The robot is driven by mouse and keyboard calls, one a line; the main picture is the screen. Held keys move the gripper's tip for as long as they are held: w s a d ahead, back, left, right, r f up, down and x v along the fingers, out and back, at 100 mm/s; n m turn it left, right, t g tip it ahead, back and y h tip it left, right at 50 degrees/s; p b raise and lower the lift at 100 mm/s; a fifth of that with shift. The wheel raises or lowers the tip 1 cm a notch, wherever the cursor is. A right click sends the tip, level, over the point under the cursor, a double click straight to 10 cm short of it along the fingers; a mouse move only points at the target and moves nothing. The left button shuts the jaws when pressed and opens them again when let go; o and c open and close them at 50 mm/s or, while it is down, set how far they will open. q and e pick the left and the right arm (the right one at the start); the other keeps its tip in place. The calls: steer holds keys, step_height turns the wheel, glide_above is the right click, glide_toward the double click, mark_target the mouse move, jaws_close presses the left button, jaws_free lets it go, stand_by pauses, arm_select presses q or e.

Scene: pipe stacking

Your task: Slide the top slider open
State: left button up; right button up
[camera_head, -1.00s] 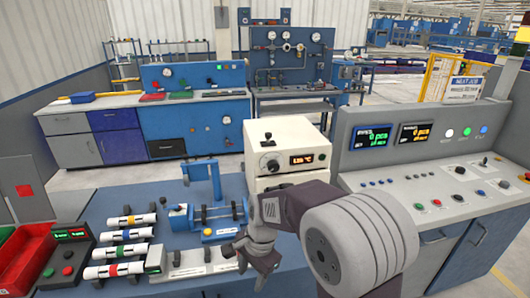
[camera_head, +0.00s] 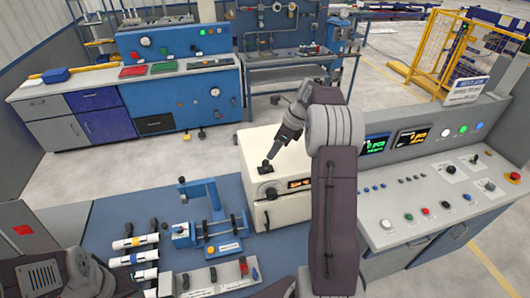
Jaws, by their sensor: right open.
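A white box (camera_head: 250,205) stands at the right end of the blue bench. A small black lever (camera_head: 265,167) sticks up from its top; I cannot tell if this is the top slider. My right gripper (camera_head: 271,152) is open just above the lever and seems close to it; contact is unclear. My right arm hides the right part of the box front and its display. Part of my left arm shows at the lower left, with its grey end (camera_head: 78,264) partly cut off; its jaws cannot be made out.
A blue clamp fixture (camera_head: 205,215) and a grey panel with small knobs (camera_head: 215,276) are left of the box. White cylinders (camera_head: 135,258) lie further left. A control console (camera_head: 440,195) stands close on the right. Bare blue bench top shows between them.

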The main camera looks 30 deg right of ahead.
mark_target(265, 161)
steer(key=p+x, duration=0.1)
steer(key=x, duration=0.2)
steer(key=p+x, duration=0.1)
steer(key=x, duration=0.2)
steer(key=p+x, duration=0.1)
steer(key=x, duration=0.2)
steer(key=shift+w+d+r, duration=0.15)
steer(key=shift+w+d, duration=0.1)
steer(key=shift+w, duration=0.15)
steer(key=shift+a+f, duration=0.2)
steer(key=shift+f, duration=0.3)
steer(key=shift+w+f, duration=0.1)
steer(key=shift+w, duration=0.05)
steer(key=shift+c, duration=1.3)
jaws_close()
arm_select(q)
steer(key=r, duration=0.1)
steer(key=w+r, duration=0.1)
steer(key=shift+w+d+r, duration=0.1)
steer(key=shift+r, duration=0.25)
arm_select(e)
steer(key=shift+d, duration=0.15)
